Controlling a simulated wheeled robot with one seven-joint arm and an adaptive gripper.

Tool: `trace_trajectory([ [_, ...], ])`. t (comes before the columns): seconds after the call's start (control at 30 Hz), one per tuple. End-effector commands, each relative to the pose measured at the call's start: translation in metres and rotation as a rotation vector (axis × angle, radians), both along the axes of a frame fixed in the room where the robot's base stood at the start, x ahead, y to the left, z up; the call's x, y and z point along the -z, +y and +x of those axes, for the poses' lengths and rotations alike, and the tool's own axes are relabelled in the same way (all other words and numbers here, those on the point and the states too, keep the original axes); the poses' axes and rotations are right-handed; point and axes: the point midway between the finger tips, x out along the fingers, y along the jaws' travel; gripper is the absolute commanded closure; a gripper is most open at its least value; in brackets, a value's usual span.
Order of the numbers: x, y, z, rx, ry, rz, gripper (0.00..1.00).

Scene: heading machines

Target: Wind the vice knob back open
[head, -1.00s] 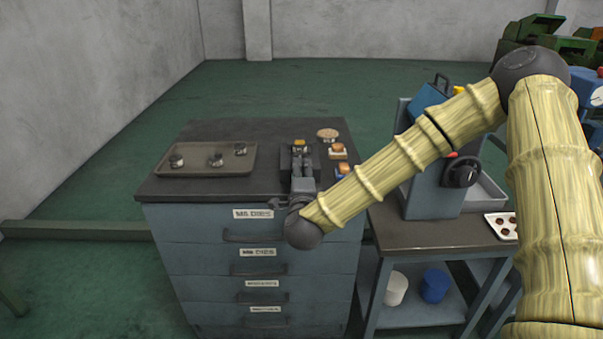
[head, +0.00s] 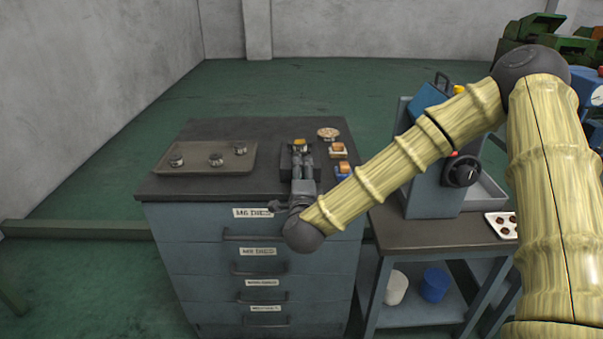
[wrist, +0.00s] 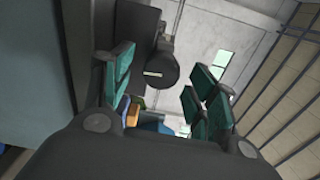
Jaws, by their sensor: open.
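The vice (head: 289,160) is a dark block on top of the drawer cabinet, with a small yellow piece (head: 299,143) at its top. In the wrist view its dark body (wrist: 135,35) shows behind a round black knob (wrist: 162,72) with a pale line on its face. My gripper (head: 303,172) is at the near side of the vice and hides the knob in the head view. In the wrist view the teal-padded fingers of my gripper (wrist: 158,78) are spread, with the knob appearing in the gap between their tips. I cannot tell whether either finger touches it.
A tray (head: 205,168) with several small metal parts lies left on the cabinet top (head: 200,133). Small blocks (head: 338,151) and a round tan dish (head: 328,133) sit right of the vice. A blue-grey machine (head: 430,190) with a black handwheel (head: 462,171) stands farther right.

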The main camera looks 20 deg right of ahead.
Motion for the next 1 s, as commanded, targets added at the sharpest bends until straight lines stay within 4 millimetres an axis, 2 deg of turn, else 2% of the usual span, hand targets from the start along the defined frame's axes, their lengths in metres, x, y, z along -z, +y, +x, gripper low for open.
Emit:
trace_trajectory([
  [0.4, 0.001, 0.021, -0.071, -0.002, 0.002, 0.001, 0.42],
  [0.53, 0.001, 0.026, -0.088, -0.002, 0.003, 0.001, 0.42],
  [0.73, 0.000, 0.029, -0.102, -0.001, 0.001, 0.000, 0.42],
  [1.0, 0.000, 0.030, -0.104, 0.000, 0.000, 0.000, 0.42],
])
